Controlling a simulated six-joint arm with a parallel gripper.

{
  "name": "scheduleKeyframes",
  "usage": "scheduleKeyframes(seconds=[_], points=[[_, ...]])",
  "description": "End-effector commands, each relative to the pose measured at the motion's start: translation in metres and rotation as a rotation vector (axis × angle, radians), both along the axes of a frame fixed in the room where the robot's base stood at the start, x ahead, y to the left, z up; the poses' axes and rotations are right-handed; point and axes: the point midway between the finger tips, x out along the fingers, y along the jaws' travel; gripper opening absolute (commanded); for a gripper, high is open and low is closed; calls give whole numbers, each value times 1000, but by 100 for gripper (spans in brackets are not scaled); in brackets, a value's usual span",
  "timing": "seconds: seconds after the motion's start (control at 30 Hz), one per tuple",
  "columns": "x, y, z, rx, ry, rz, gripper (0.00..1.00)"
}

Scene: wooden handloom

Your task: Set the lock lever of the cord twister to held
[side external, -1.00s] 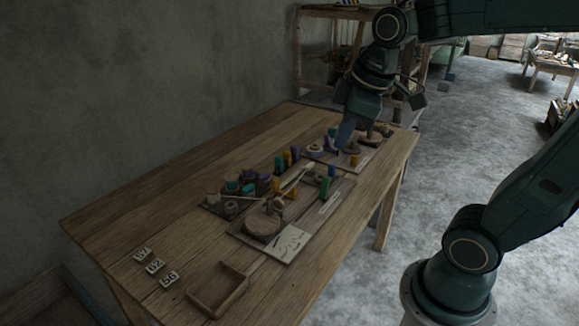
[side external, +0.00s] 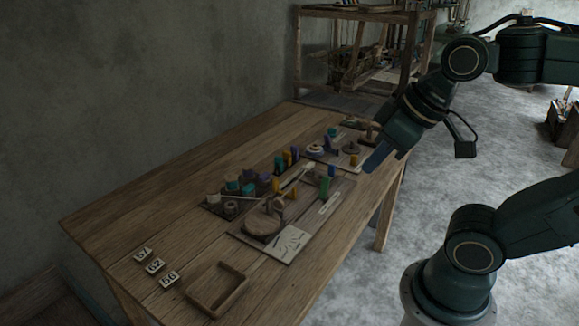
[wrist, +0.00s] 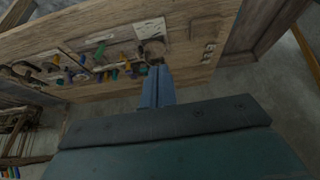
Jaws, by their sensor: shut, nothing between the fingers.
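A near board (side external: 320,213) on the table carries a round wooden disc (side external: 262,224), upright pegs and a pale card with dark lines (side external: 287,243). A far board (side external: 345,166) carries smaller round pieces (side external: 351,147) and pegs. I cannot tell for sure which piece is the cord twister, and its lock lever is too small to make out. My gripper (side external: 371,167) is shut and empty, with blue fingers, above the table's right edge by the far board. It also shows in the wrist view (wrist: 158,72), where it hides part of the table.
A dark rack (side external: 228,208) with coloured spools stands left of the near board. An empty wooden tray (side external: 217,290) and several numbered tiles (side external: 155,266) lie at the near end. A wooden loom (side external: 350,50) stands behind the table. The table's left side is bare.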

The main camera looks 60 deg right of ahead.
Motion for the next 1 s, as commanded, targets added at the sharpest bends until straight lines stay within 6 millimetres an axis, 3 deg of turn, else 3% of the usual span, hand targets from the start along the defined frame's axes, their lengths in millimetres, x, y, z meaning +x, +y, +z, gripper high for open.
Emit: scheduleKeyframes(seconds=[0.27, 0.5, 1.0], points=[[32, -15, -1, -114, 53, 126, 0], [72, -36, -8, -260, 129, 301, 0], [150, -88, -52, -526, 347, 714, 0]])
